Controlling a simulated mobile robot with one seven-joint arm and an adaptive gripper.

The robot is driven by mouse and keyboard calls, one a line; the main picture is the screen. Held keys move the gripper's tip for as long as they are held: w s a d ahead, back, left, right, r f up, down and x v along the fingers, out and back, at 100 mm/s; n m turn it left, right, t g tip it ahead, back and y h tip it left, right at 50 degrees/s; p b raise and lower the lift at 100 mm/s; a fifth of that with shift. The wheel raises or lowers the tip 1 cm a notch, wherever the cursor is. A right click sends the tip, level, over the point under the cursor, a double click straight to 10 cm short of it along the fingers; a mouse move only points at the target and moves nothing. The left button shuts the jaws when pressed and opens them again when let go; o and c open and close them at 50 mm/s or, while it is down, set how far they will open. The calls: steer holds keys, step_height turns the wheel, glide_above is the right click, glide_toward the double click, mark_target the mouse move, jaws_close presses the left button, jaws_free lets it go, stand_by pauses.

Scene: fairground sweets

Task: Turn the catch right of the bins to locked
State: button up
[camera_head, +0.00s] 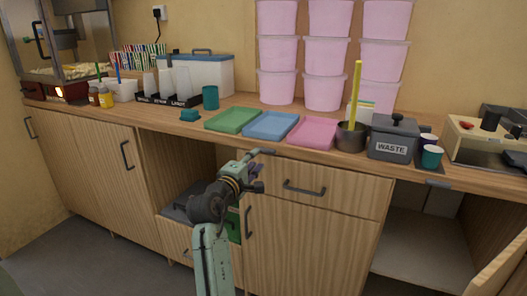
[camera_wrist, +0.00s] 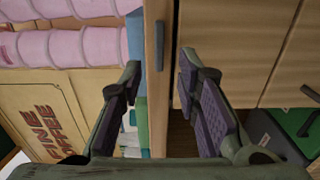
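The grey and green bins (camera_head: 234,226) sit in the open bay under the counter. In the wrist view, part of a green bin (camera_wrist: 298,122) shows at lower right. A small dark bar (camera_wrist: 160,45) on the counter's front edge, right of the bins, looks like the catch; its setting cannot be read. My gripper (camera_head: 256,170) is in front of the counter edge, just right of the bay. In the wrist view my gripper (camera_wrist: 160,64) is open and empty, its fingers on either side of the counter edge, with the bar just beyond the tips. Contact cannot be told.
Green, blue (camera_head: 270,125) and pink trays lie on the counter behind my gripper. A pot with a yellow stick (camera_head: 351,137) and a grey waste box (camera_head: 394,137) stand to the right. A drawer with a dark handle (camera_head: 304,188) is below the counter. Pink tubs are stacked behind.

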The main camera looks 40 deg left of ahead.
mark_target(263, 151)
steer(key=x, duration=0.5)
steer(key=shift+w+a+p, duration=0.1)
steer(key=shift+w+p, duration=0.2)
steer(key=shift+p, duration=0.1)
steer(key=shift+c, duration=0.4)
jaws_close()
